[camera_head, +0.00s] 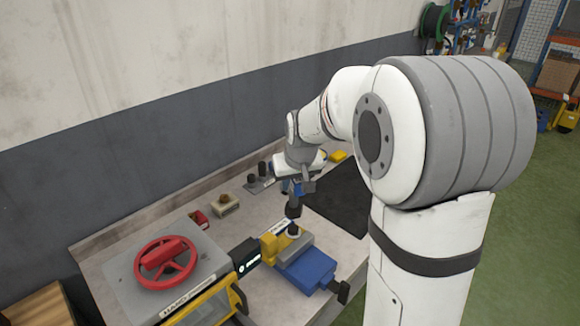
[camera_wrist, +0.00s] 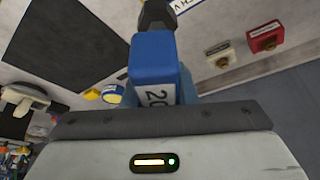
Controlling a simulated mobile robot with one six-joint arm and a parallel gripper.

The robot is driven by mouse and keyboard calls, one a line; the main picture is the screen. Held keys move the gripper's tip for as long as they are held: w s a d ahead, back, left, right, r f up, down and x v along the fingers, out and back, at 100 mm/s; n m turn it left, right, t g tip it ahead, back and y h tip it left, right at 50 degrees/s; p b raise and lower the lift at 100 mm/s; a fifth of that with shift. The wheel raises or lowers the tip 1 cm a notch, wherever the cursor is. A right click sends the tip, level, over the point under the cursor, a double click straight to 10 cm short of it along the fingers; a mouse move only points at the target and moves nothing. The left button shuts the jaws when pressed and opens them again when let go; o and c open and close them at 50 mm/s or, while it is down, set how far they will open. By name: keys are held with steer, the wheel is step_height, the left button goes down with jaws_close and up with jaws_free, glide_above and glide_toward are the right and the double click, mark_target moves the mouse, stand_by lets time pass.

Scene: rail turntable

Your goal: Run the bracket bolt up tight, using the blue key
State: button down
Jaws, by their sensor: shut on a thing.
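My gripper (camera_head: 297,183) is shut on the blue key, above the bench. The shaft's lower end is at a pale round part (camera_head: 294,230) on the bracket. The bolt itself is hidden, and I cannot tell whether the key is seated on it.
A grey box with a red handwheel (camera_head: 166,262) stands at the left of the bench. A black mat (camera_head: 340,205) lies at the right. Behind are a small red block (camera_head: 199,218), a beige block (camera_head: 226,205) and a yellow item (camera_head: 338,156). The wall runs along the back.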

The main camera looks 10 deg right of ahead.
steer(key=shift+w, duration=0.3)
steer(key=shift+s, duration=0.1)
steer(key=shift+r, duration=0.1)
steer(key=shift+b, duration=0.3)
